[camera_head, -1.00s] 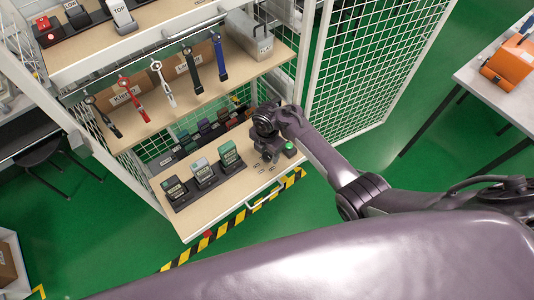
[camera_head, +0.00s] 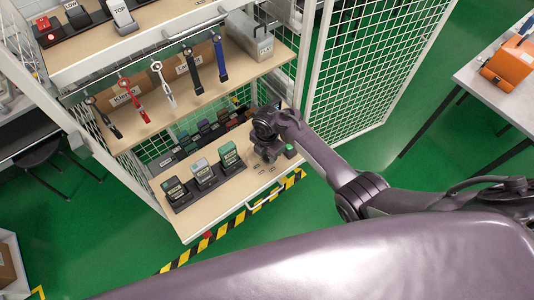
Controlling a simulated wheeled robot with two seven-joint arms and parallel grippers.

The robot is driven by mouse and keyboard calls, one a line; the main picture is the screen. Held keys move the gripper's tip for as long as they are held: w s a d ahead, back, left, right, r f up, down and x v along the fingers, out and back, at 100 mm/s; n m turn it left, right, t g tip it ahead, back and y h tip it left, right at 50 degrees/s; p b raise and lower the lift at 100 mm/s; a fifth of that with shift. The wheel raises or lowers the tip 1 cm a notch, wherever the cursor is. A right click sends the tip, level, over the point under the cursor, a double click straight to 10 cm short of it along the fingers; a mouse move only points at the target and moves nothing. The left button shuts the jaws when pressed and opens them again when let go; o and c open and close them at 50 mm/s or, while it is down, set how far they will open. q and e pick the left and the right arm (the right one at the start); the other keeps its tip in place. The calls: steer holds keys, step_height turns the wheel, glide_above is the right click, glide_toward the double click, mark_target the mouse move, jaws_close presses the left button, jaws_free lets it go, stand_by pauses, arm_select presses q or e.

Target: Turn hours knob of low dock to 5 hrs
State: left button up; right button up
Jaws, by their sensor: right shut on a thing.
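My right gripper (camera_head: 268,154) points down at the right end of the lower shelf, at a small dark dock with a green top part (camera_head: 290,151). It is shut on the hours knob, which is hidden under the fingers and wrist. The knob's scale and setting cannot be read from here. Several handheld testers stand in a row of dark holders left of the gripper, among them a green-topped one (camera_head: 229,155), a grey one (camera_head: 203,172) and a dark one (camera_head: 174,190). My left gripper is not in view.
A grey box (camera_head: 249,36) stands on that shelf's right. A mesh door (camera_head: 365,70) is open at right. Bare lower shelf board (camera_head: 237,189) lies in front of the testers.

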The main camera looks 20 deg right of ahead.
mark_target(266, 156)
steer(key=m+p, duration=0.1)
steer(key=m, duration=0.1)
steer(key=shift+r+m, duration=0.1)
steer(key=shift+m, duration=0.3)
steer(key=m+p, duration=0.1)
steer(key=m, duration=0.1)
steer(key=shift+a+m, duration=0.1)
steer(key=shift+m, duration=0.2)
steer(key=m+p, duration=0.1)
steer(key=m, duration=0.5)
steer(key=shift+w, duration=0.1)
steer(key=o, duration=1)
steer(key=shift+r+p, duration=0.65)
steer(key=shift+r, duration=3.15)
